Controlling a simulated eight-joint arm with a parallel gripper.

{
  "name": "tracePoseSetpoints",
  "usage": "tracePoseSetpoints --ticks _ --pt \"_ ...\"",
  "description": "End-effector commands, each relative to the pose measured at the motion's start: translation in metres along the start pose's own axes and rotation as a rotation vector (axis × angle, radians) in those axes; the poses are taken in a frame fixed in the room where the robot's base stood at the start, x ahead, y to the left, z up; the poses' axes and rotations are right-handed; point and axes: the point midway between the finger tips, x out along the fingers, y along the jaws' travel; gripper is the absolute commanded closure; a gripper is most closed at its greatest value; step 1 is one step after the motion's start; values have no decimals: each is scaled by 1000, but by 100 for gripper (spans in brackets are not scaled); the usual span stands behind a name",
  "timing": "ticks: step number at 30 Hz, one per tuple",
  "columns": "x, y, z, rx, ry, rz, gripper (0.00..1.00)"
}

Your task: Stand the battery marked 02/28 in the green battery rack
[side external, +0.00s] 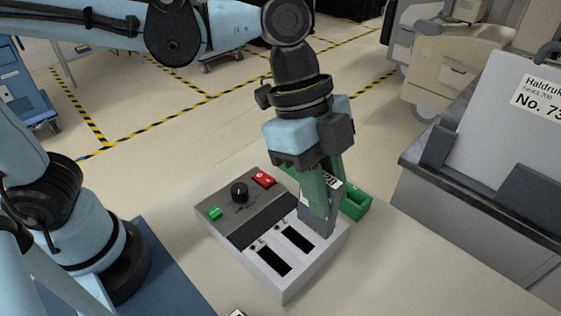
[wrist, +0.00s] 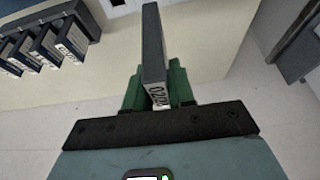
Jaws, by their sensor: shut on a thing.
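My gripper (side external: 320,192) has green fingers and is shut on a grey battery (side external: 316,215) with a white label. In the wrist view the battery (wrist: 153,45) is held between the fingers (wrist: 153,88), and its label reads about 02/28. In the side view its lower end overlaps the right end of the grey charger; I cannot tell whether it touches it. A small green box (side external: 358,206), seemingly the battery rack, is just right of and behind the fingers, partly hidden by them. Its inside is mostly hidden.
The charger (side external: 268,270) has two dark empty slots showing, a black knob and red and green switches. Several labelled batteries (wrist: 42,44) stand in a dark row at left in the wrist view. A grey machine (side external: 500,170) is at right. The tabletop (side external: 400,270) at front right is clear.

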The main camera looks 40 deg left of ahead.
Motion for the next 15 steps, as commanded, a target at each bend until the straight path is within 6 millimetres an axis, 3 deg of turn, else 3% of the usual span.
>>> tracePoseSetpoints --ticks 6,15 --pt "10 -40 -17 -1 1 0 100" --pt "19 -66 -19 -3 1 -1 100"
